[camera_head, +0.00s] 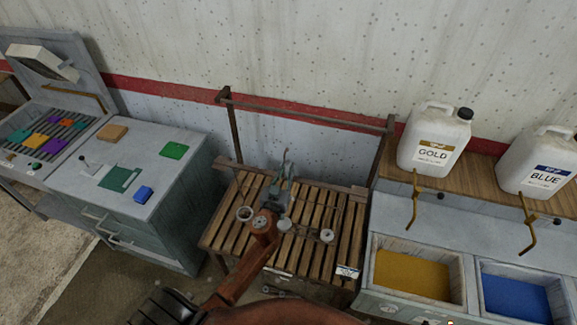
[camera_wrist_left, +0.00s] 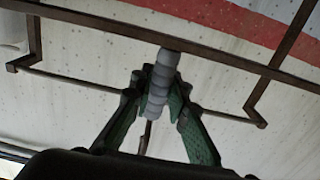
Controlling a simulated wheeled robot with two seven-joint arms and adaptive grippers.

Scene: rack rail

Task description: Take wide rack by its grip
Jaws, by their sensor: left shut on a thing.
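My left gripper (camera_head: 280,190) is over the slatted table in the head view. In the left wrist view its green fingers (camera_wrist_left: 164,105) are shut on a grey ribbed grip (camera_wrist_left: 160,82), which runs between them and lies along them. I take this to be the wide rack's grip. A thin brown rod (camera_wrist_left: 147,138) shows at its lower end. The rest of the rack is hard to make out in the head view, as my arm and gripper cover part of that area. My right gripper is not in view.
The slatted table (camera_head: 222,232) has a brown rail (camera_head: 310,116) on two posts at its back. A grey cabinet (camera_head: 165,225) stands left. At right are a GOLD jug (camera_head: 433,140), a BLUE jug (camera_head: 537,165) and bins of yellow (camera_head: 412,275) and blue (camera_head: 515,298).

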